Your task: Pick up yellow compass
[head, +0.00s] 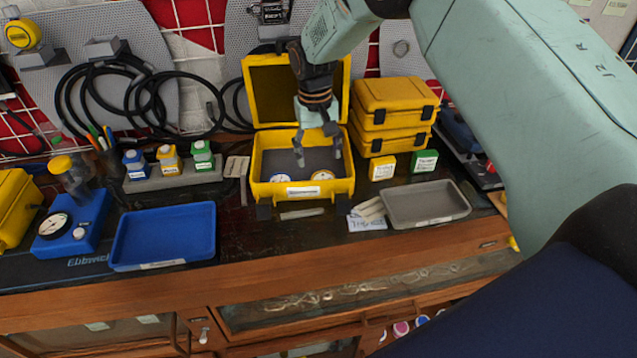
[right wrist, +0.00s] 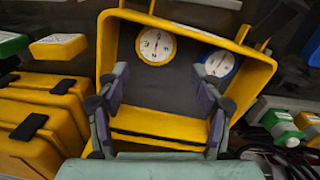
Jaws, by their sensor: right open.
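The yellow compass (head: 322,175) lies in the open yellow case (head: 258,170), near its front wall at the right. In the right wrist view the yellow compass (right wrist: 156,46) shows a white dial and yellow rim. A blue-rimmed compass (head: 280,178) lies beside it to the left; it also shows in the right wrist view (right wrist: 220,64). My right gripper (head: 318,154) is open and empty, pointing down over the case behind the compasses. In the right wrist view its fingers (right wrist: 162,92) stand apart, with the yellow compass beyond them. My left gripper is out of view.
The case's raised lid stands behind my right gripper. Stacked yellow cases (head: 395,105), a yellow box (head: 382,167) and a green box (head: 424,161) stand to the right. A grey tray (head: 463,211) and a blue tray (head: 120,240) lie at the front. Black cables hang behind.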

